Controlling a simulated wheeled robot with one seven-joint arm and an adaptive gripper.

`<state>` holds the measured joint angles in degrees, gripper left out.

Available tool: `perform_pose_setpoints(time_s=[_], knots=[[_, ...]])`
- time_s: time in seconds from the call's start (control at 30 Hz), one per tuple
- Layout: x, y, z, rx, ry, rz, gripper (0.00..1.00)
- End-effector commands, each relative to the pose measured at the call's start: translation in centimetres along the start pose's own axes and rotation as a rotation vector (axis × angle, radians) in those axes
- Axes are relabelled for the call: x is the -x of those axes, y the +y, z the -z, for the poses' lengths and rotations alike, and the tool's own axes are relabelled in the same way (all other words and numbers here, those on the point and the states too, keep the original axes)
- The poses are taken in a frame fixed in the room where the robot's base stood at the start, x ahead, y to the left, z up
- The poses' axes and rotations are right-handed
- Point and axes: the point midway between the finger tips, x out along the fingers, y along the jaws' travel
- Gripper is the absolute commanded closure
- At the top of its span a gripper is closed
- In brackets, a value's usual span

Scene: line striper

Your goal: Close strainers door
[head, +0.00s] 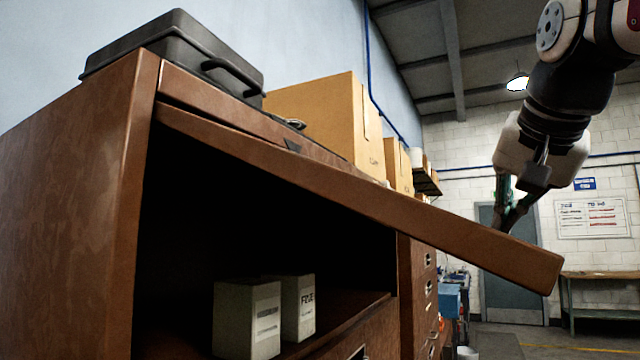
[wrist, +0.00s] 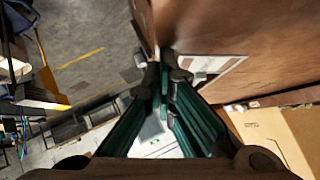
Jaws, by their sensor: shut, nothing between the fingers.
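The brown wooden strainers door (head: 380,205) is open in the head view. It is hinged along the top of the cabinet and sticks out to the right, tilted down, above a dark open compartment. My gripper (head: 506,222) is at the far side of the door, near its free end, with its fingertips partly hidden behind the door's top edge. In the wrist view the gripper (wrist: 165,80) is shut and empty, beside a brown wooden surface (wrist: 240,35) that looks like the door. I cannot tell whether the fingers touch it.
Inside the cabinet (head: 95,190) two white boxes (head: 262,315) stand on a shelf. A black case (head: 175,60) and a cardboard box (head: 320,120) sit on top. More drawers (head: 420,290) stand beyond. A bench (head: 600,285) is at the far right, with open floor before it.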

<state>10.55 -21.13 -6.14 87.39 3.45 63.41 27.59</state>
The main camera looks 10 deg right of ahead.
Motion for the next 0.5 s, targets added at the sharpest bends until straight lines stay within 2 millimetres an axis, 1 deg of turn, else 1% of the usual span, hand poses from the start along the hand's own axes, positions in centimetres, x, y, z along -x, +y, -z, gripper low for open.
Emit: perform_pose_setpoints(time_s=[0.03, 0.27, 0.5], knots=[[-1.5, 0.2, -0.9, -0.019, -0.002, 0.02, 1.0], [-4.3, 0.5, -3.9, -0.113, -0.002, 0.114, 1.0], [-7.3, 0.2, -6.9, -0.21, -0.002, 0.212, 1.0]])
